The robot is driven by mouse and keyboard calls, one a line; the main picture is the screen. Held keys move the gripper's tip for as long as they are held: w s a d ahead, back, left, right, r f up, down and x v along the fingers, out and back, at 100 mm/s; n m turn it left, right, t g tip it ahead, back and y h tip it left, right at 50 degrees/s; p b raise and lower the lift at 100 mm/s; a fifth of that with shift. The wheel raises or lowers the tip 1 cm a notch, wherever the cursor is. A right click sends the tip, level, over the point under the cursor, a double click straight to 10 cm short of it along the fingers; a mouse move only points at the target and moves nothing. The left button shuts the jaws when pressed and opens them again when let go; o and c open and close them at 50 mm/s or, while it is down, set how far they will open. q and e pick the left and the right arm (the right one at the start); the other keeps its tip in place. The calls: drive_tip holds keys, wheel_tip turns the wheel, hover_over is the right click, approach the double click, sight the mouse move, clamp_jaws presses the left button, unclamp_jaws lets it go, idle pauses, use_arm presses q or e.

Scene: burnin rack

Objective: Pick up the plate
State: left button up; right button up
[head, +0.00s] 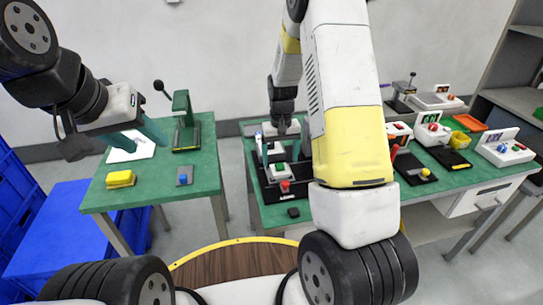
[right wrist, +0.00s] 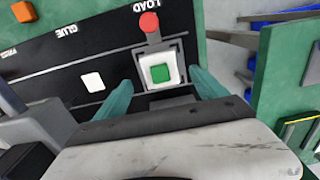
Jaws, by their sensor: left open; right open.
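A small white square plate (right wrist: 148,66) with a green square (right wrist: 161,73) on top sits at the LOAD spot of a black board (right wrist: 60,82). My right gripper (right wrist: 161,80) is open, with its teal fingers on either side of the plate; I cannot tell if they touch it. My left gripper (head: 139,138) is open and empty over the left green table, above a white piece (head: 128,154).
A red knob (right wrist: 150,23) stands beside the plate. The left table (head: 150,196) carries a yellow block (head: 121,179), a green press (head: 184,125) and a grey pad with a blue button (head: 184,176). Several devices crowd the right table; blue crates (head: 60,235) stand left.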

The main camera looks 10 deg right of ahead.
sight(280, 165)
drive_tip(key=shift+f, duration=2)
drive_tip(key=c, duration=1.4)
drive_tip(key=shift+r, duration=0.1)
drive_tip(key=shift+c, duration=0.2)
